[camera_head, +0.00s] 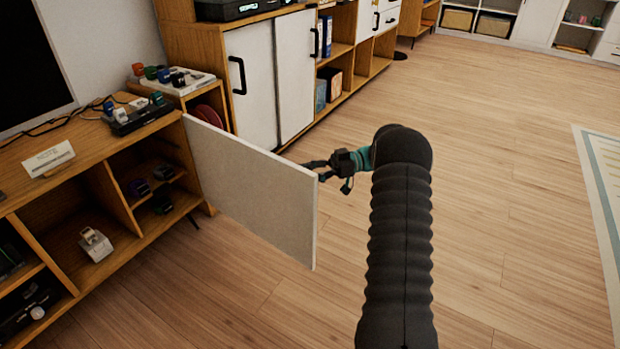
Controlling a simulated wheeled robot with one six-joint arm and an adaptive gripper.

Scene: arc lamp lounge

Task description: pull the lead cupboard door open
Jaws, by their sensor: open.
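The cupboard door (255,190) is a pale flat panel on the low wooden cabinet (150,213) at the left. It stands swung wide out from the cabinet front, hinged at its far left edge, and its inner side faces me. My gripper (318,166) is at the door's free end on the far side. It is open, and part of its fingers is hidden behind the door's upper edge. I cannot tell whether it touches the door. The door's handle is not visible. My black sleeved arm reaches in from the bottom right.
The open compartment shows shelves with small items and a white object (96,244). A white sign (48,159) and a black charging stand (139,116) sit on the cabinet top. A second cabinet with white doors (250,85) stands behind. The wooden floor (500,200) at right is clear.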

